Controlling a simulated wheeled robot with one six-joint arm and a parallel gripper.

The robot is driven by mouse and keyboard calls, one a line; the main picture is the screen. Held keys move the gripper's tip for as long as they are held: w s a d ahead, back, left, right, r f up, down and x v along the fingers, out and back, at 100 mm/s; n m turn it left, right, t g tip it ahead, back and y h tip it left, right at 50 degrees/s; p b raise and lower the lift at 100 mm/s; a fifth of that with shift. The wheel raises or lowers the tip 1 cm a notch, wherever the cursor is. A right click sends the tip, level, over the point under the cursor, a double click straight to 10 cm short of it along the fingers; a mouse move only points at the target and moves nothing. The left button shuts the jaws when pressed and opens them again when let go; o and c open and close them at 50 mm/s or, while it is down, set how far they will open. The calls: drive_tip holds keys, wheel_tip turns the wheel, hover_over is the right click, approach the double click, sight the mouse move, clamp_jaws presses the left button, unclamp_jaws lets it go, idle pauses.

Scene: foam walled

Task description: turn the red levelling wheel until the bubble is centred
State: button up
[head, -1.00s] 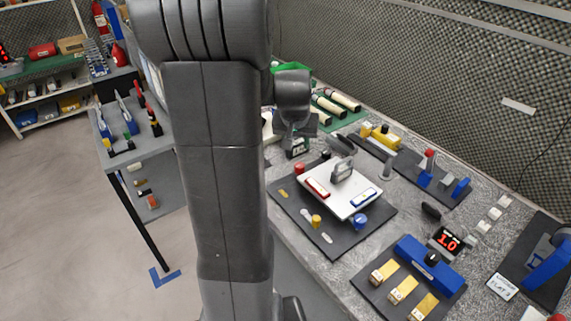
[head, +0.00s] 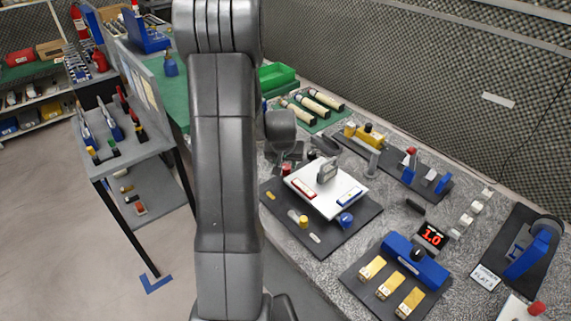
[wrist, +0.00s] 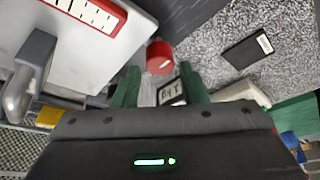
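The red levelling wheel (head: 287,170) stands at the back left corner of the white levelling plate (head: 323,205), close below my gripper (head: 287,160). In the wrist view, the red wheel (wrist: 160,57) shows just ahead of and between my green-padded fingertips. My gripper (wrist: 160,80) is open, with a clear gap between the fingers. I cannot tell whether either finger touches the wheel. The red-framed vial (head: 303,188) lies on the plate and is cut off in the wrist view (wrist: 92,12). A blue-framed vial (head: 349,195) lies at the right. The bubble cannot be made out.
A grey handle-like part (head: 327,171) rises from the plate. A yellow wheel (head: 303,221) and a blue wheel (head: 345,219) stand at its other corners. A small black block (wrist: 248,48) lies right of the red wheel. A blue fixture (head: 415,262) stands front right.

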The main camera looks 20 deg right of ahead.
sight(286, 169)
drive_tip(key=shift+x, duration=1.1)
drive_tip(key=c, duration=0.7)
